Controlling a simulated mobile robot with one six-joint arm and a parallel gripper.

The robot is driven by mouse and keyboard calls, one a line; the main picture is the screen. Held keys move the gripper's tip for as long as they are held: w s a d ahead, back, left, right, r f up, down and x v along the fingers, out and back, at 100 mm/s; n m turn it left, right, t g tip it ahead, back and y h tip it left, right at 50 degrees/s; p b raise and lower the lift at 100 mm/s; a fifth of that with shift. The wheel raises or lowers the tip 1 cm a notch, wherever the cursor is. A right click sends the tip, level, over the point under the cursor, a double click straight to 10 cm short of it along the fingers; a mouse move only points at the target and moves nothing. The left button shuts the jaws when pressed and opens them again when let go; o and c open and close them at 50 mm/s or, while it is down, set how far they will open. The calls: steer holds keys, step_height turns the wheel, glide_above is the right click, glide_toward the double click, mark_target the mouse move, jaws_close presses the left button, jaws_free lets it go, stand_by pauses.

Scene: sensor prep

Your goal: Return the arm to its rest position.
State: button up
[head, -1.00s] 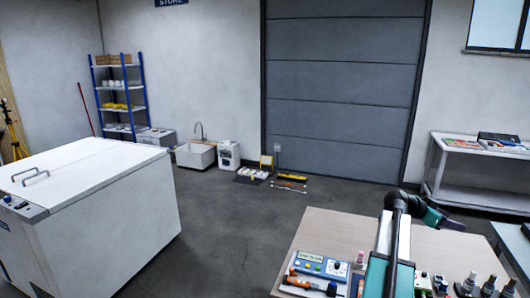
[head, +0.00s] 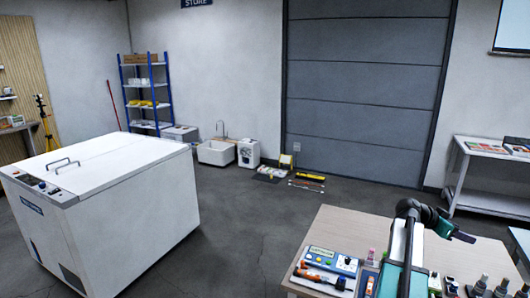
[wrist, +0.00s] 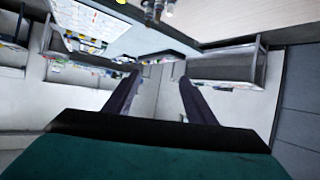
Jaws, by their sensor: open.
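My gripper (head: 462,237) shows at the right of the head view, at the end of my folded arm above the wooden table (head: 345,222). Its jaws point to the right and are clear of the table top. In the wrist view my gripper (wrist: 155,80) has its two dark fingers spread apart with nothing between them.
Near the table's front edge are a blue-and-white instrument (head: 332,260), an orange-and-black tool (head: 320,276) and several small bottles (head: 480,285). A white chest unit (head: 110,205) stands at left. A white side table (head: 490,150) stands at the right wall.

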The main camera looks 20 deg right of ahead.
steer(key=w+a+f+n+t+y, duration=0.2)
steer(key=w+a+f+n, duration=0.2)
steer(key=w+a+f, duration=0.55)
steer(key=w+a+f+n+t+y, duration=0.1)
steer(key=w+a+f+n+y, duration=0.15)
steer(key=w+a+f, duration=0.7)
steer(key=w+a+f+n+t+y, duration=0.15)
steer(key=w+a+f+n, duration=0.3)
steer(key=a, duration=1.05)
steer(key=s+a+f+n+y, duration=0.1)
steer(key=a+f+n+y, duration=0.2)
steer(key=a, duration=1)
steer(key=s+a+f+n+y, duration=0.1)
steer(key=a+f+n, duration=0.4)
steer(key=a, duration=0.9)
steer(key=s+a+f+n+y, duration=0.15)
steer(key=a+f, duration=0.35)
steer(key=a, duration=0.8)
steer(key=s+f+g+b, duration=0.2)
steer(key=s+f+b, duration=0.5)
steer(key=s+f, duration=0.5)
steer(key=s+f+n+g+b, duration=0.1)
steer(key=s+f+g+b, duration=0.2)
steer(key=f, duration=1.9)
steer(key=s+b, duration=0.5)
steer(key=s, duration=0.5)
steer(key=shift+s, duration=0.15)
steer(key=shift+a+y, duration=0.1)
steer(key=shift+y, duration=0.15)
